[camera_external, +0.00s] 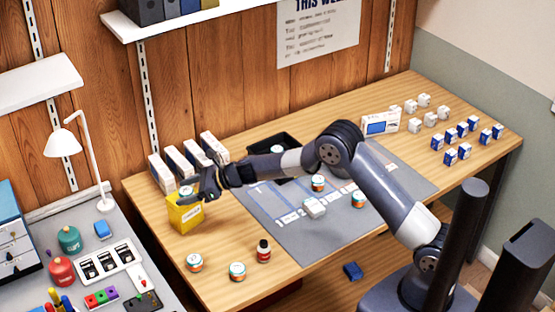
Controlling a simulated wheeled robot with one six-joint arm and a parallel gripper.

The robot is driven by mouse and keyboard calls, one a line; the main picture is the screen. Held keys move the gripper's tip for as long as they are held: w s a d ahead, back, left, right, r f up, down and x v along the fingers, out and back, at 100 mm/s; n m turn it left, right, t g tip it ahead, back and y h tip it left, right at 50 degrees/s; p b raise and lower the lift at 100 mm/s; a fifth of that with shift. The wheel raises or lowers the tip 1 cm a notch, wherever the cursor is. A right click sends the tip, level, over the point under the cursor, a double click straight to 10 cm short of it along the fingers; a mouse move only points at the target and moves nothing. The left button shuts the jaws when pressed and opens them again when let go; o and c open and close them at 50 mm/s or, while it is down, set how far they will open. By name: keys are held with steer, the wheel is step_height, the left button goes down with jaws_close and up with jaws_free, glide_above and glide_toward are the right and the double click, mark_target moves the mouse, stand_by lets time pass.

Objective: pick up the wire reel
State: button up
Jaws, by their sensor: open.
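My gripper (191,193) is open, just above and at the right of a yellow box (184,215) at the table's left end. Something pale shows at the box top between the fingers, too small to make out. No object is clearly a wire reel. Small round white, orange and green items could be reels or jars: one stands at the front left (194,263), one beside it (237,271), and two are on the grey mat, at its middle (318,183) and right (358,199). My gripper is apart from all of these.
White boxes (185,168) line the back left, beside a black tray (286,143). My arm crosses above the grey mat (300,245). Blue and white boxes (463,130) fill the right end. A side desk holds a lamp (63,143).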

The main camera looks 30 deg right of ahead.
mark_target(186, 191)
steer(key=shift+a, duration=0.1)
steer(key=shift+c, duration=0.6)
steer(key=c, duration=1)
step_height(186, 191, up, 10)
steer(key=shift+f, duration=0.25)
step_height(186, 191, down, 9)
steer(key=shift+f, duration=0.15)
